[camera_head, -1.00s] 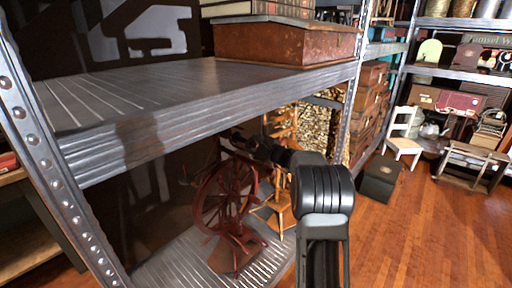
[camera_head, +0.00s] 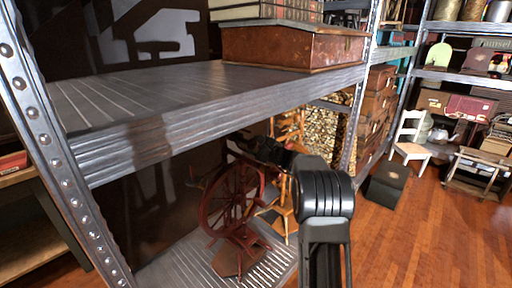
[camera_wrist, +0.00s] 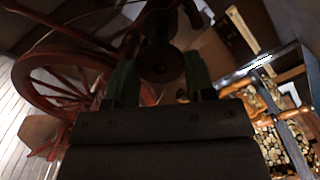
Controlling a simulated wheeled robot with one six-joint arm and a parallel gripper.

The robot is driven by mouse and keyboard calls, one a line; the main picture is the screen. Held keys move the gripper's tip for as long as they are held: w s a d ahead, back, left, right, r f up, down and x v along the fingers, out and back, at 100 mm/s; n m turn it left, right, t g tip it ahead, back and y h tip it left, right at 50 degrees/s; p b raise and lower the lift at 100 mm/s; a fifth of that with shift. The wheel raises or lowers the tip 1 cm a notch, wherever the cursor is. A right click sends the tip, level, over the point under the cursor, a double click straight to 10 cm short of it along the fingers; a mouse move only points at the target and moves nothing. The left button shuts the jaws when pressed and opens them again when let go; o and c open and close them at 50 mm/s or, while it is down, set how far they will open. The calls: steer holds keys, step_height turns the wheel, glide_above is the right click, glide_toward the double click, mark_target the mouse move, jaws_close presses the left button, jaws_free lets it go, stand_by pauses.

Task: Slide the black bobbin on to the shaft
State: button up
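The black bobbin (camera_wrist: 160,63) shows end-on in the wrist view, a dark round shape between the two greenish fingers of my gripper (camera_wrist: 160,82), which appears shut on it. A dark red spinning wheel (camera_head: 212,218) stands on the lower shelf in the head view. Its rim and spokes also fill the left of the wrist view (camera_wrist: 23,84). My gripper is beside the upper part of the wheel, under the upper shelf. The shaft cannot be made out clearly among dark parts above the bobbin. In the head view my arm hides the bobbin.
The upper metal shelf (camera_head: 225,103) runs low above my arm. Its post (camera_head: 362,95) stands to the right. A light wooden piece (camera_head: 284,190) stands right behind the wheel. A black box (camera_head: 385,185) and a white chair (camera_head: 409,150) stand on the open wooden floor.

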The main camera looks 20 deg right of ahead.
steer(key=o, duration=0.5)
steer(key=shift+s+d, duration=0.1)
steer(key=b+v, duration=0.1)
steer(key=v, duration=1.2)
steer(key=shift+s+d+b, duration=0.1)
steer(key=shift+s+b, duration=0.2)
steer(key=shift+b, duration=0.1)
steer(key=s+a+f+n+g, duration=0.2)
steer(key=s+a+f+g, duration=0.15)
steer(key=f, duration=0.35)
steer(key=s+a+f+n+g+h+p, duration=0.1)
steer(key=s+a+f+n+g+p, duration=0.2)
steer(key=s+a+n+g, duration=0.6)
steer(key=s+a+r+n+h+p, duration=0.2)
steer(key=s+r+n, duration=0.1)
steer(key=s, duration=0.1)
steer(key=s+a+r+n+h+p, duration=0.2)
steer(key=s+a+r+n, duration=0.1)
steer(key=s, duration=0.2)
steer(key=s+a+r+n+h+p, duration=0.2)
steer(key=s+a+r+n, duration=0.1)
steer(key=s+n, duration=0.1)
steer(key=shift+s+r+p, duration=0.35)
steer(key=shift+s+p, duration=0.05)
